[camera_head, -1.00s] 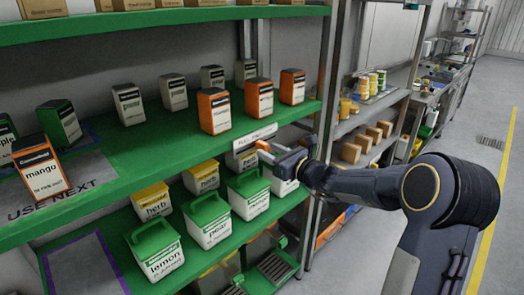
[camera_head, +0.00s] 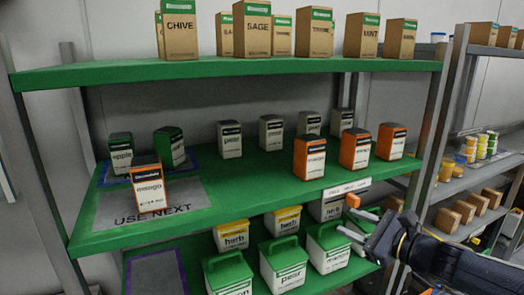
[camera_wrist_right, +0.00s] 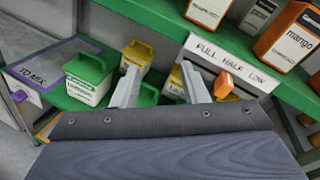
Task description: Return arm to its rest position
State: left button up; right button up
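My right gripper (camera_head: 354,224) reaches in from the lower right, in front of the green shelf's front edge, below the white label strip (camera_head: 347,188). In the right wrist view its two fingers (camera_wrist_right: 160,86) are spread apart with nothing held between them. The strip reads "FULL HALF LOW" (camera_wrist_right: 234,60). A small orange tab (camera_wrist_right: 223,84) sits just below the strip, beside the right-hand finger; whether they touch I cannot tell. The tab also shows in the head view (camera_head: 352,200). My left gripper is not in view.
Lidded tubs (camera_head: 283,262) stand below. Cartons (camera_head: 252,30) stand above. Another rack (camera_head: 470,190) is at right.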

jog(key=s+a+f+n+g, duration=0.1)
jog(key=s+a+n+g, duration=0.4)
jog(key=s+n, duration=0.55)
jog(key=s+d+f+n+g+h, duration=0.1)
jog(key=s+f+n+h, duration=0.2)
jog(key=s, duration=0.6)
jog(key=s+d+f+n+g+h, duration=0.1)
jog(key=s+f+n+h, duration=0.2)
jog(key=s+f+n, duration=0.5)
jog(key=shift+s+d+f+g, duration=0.2)
jog(key=shift+s+g, duration=0.1)
jog(key=shift+s, duration=0.75)
